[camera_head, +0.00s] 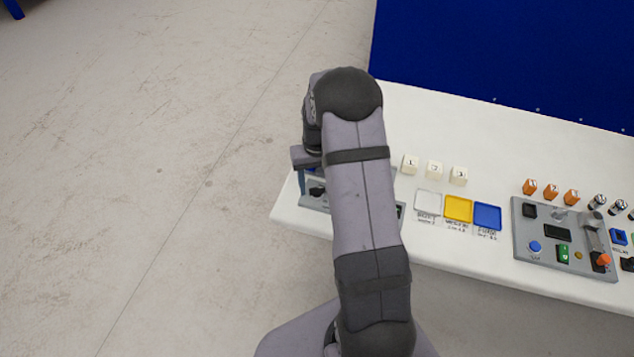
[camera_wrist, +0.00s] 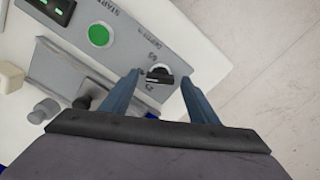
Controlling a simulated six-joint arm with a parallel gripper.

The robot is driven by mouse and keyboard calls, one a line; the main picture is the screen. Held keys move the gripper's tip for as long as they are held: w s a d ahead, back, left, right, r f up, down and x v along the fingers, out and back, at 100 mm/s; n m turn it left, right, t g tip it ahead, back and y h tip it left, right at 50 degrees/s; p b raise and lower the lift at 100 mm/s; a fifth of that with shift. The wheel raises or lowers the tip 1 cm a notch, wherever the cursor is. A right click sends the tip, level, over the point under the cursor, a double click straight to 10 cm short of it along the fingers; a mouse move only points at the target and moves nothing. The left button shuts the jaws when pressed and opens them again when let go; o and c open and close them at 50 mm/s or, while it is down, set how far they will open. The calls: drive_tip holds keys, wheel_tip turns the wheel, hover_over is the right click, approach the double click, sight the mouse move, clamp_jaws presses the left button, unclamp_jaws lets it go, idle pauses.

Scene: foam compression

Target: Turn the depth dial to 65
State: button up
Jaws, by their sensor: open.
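The depth dial (camera_wrist: 160,74) is a black knob with a light pointer on a grey panel (camera_wrist: 75,62) in the wrist view. Printed marks lie around it, too small to read surely. My gripper (camera_wrist: 162,80) is open, its two blue-grey fingers on either side of the dial in the picture. I cannot tell whether they touch it. In the head view my gripper (camera_head: 302,185) is over the panel at the table's left end, and my arm hides the dial and most of that panel.
A green START button (camera_wrist: 99,35) and a small display (camera_wrist: 57,10) are on the same panel. On the white table (camera_head: 440,255), numbered white blocks (camera_head: 434,170), coloured pads (camera_head: 458,209) and a second grey panel (camera_head: 565,238) stand to the right. A blue board (camera_head: 500,50) is behind.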

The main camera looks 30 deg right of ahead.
drive_tip(key=shift+f, duration=0.2)
drive_tip(key=c, duration=1.1)
drive_tip(key=shift+o, duration=0.2)
drive_tip(key=shift+m, duration=0.3)
drive_tip(key=m, duration=0.5)
drive_tip(key=shift+r, duration=0.1)
drive_tip(key=m, duration=0.6)
drive_tip(key=shift+w+m, duration=0.1)
drive_tip(key=shift+m, duration=0.2)
